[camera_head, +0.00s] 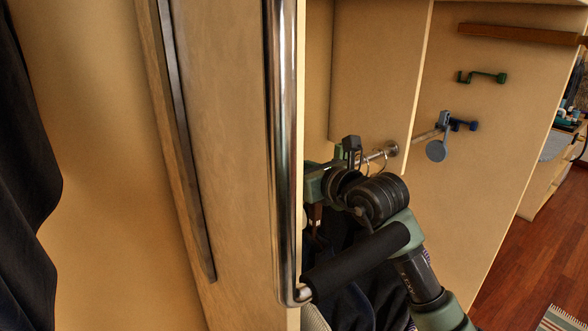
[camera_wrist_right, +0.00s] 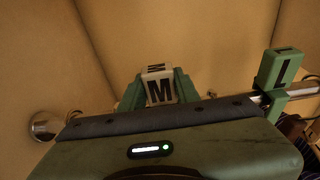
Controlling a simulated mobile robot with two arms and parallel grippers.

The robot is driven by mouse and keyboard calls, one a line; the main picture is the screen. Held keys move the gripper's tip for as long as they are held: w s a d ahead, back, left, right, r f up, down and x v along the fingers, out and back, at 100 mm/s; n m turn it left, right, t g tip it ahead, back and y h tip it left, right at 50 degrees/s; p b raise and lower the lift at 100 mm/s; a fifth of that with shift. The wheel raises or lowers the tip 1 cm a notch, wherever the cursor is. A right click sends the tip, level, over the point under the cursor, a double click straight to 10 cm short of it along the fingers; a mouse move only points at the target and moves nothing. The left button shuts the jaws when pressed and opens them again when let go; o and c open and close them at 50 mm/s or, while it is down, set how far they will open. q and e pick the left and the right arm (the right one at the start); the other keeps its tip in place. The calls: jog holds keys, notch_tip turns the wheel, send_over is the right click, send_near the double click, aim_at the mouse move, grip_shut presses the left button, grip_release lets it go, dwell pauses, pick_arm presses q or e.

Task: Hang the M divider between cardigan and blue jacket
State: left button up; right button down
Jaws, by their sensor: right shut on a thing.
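In the right wrist view, a white block with a black M, the M divider (camera_wrist_right: 159,90), sits between the green fingers of my right gripper (camera_wrist_right: 158,94), which is shut on it. It is close to the metal rail; I cannot tell whether it touches it. A green divider marked L (camera_wrist_right: 281,68) sits on the rail to the right. In the head view my right gripper (camera_head: 320,178) is inside the wardrobe by the rail (camera_head: 376,156), and the M is not readable there. Dark clothes (camera_head: 340,240) hang below, mostly hidden by my arm; I cannot tell cardigan from jacket. My left gripper is not in view.
A wooden door panel with a long metal handle (camera_head: 281,150) stands left of my arm. A grey round disc (camera_head: 437,151), a blue hook (camera_head: 462,125) and a green hook (camera_head: 484,77) are on the right panel. The rail's end flange (camera_wrist_right: 44,126) shows at left.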

jog(key=c, duration=0.9)
grip_release()
jog(key=shift+f, duration=0.1)
jog(key=shift+c, duration=0.2)
